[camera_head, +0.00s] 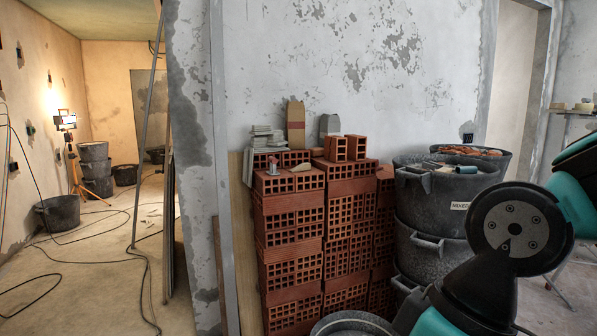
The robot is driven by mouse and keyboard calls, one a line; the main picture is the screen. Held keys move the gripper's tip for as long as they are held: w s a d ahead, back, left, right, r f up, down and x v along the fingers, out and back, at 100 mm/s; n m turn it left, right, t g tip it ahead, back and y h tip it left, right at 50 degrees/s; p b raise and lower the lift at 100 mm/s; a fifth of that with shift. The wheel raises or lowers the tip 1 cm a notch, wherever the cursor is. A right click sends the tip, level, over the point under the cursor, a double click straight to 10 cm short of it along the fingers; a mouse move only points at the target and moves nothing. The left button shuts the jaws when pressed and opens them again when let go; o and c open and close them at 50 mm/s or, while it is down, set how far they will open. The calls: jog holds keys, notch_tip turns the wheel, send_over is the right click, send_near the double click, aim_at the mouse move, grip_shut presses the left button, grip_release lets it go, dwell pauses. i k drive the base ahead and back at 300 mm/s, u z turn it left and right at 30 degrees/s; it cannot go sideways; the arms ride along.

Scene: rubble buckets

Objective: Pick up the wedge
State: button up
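A small pale, wood-coloured piece that looks like the wedge (301,168) lies on top of the front-left stack of red hollow bricks (290,205). It is small in the picture, so its exact shape is hard to tell. A small upright pinkish and grey item (273,167) stands just left of it on the same stack. My arm's dark and teal links fill the lower right, well to the right of the stack. My gripper is outside the picture.
Stacked dark buckets (409,240) stand right of the bricks, with rubble and small items on top. Grey tiles (262,139) and two upright bags or blocks (296,125) sit behind the wedge. Cables cross the open floor (105,270) at left.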

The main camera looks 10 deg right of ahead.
aim_at(303, 167)
jog(key=u, duration=0.7)
jog(key=i, duration=0.85)
jog(key=u, duration=0.8)
jog(key=i, duration=1.85)
jog(key=z, duration=1.7)
jog(key=i, duration=1.1)
jog(key=z, duration=0.35)
